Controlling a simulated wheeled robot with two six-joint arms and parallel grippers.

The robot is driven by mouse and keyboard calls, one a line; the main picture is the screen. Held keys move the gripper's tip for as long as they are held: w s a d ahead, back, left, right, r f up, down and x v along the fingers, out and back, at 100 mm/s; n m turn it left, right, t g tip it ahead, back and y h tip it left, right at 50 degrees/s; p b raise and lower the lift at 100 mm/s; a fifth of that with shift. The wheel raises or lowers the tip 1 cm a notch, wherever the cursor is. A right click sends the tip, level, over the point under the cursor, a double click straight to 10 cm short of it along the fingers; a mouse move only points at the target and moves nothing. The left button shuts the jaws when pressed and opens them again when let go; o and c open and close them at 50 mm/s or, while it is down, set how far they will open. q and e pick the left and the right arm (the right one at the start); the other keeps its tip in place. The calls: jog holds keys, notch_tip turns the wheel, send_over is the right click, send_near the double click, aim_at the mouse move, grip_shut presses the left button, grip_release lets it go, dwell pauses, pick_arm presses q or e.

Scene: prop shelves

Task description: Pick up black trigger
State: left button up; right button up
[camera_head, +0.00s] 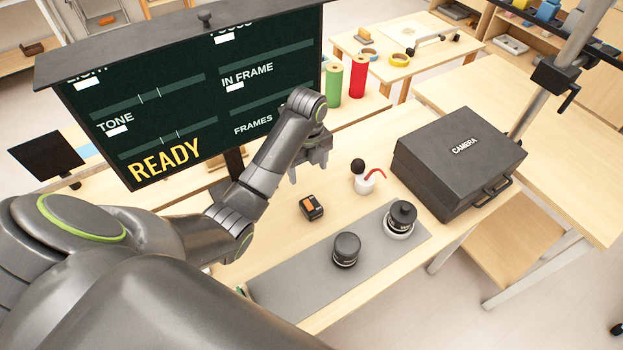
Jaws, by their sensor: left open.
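A small black box-shaped device with an orange patch (312,207) lies on the wooden table; it looks like the black trigger, though no label is readable. My left gripper (309,172) hangs above the table, behind the device in the picture and apart from it. Its two fingers are spread and nothing is between them. My right gripper is not in view.
A grey mat (290,281) bears a black lens-like cylinder (346,249) and another in a white ring (402,216). A large screen (190,90) stands behind my left arm.

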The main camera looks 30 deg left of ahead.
pick_arm(q)
jog(key=b, duration=0.4)
send_over(312, 206)
jog(key=f, duration=0.6)
jog(key=a+f, duration=0.1)
jog(key=f, duration=0.3)
jog(key=shift+w+f, duration=0.1)
jog(key=shift+d+f, duration=0.1)
jog(key=shift+f, duration=0.6)
jog(key=f, duration=0.3)
jog(key=shift+w+d+f+p, duration=0.2)
jog(key=shift+f+p, duration=0.2)
jog(key=shift+f, duration=0.45)
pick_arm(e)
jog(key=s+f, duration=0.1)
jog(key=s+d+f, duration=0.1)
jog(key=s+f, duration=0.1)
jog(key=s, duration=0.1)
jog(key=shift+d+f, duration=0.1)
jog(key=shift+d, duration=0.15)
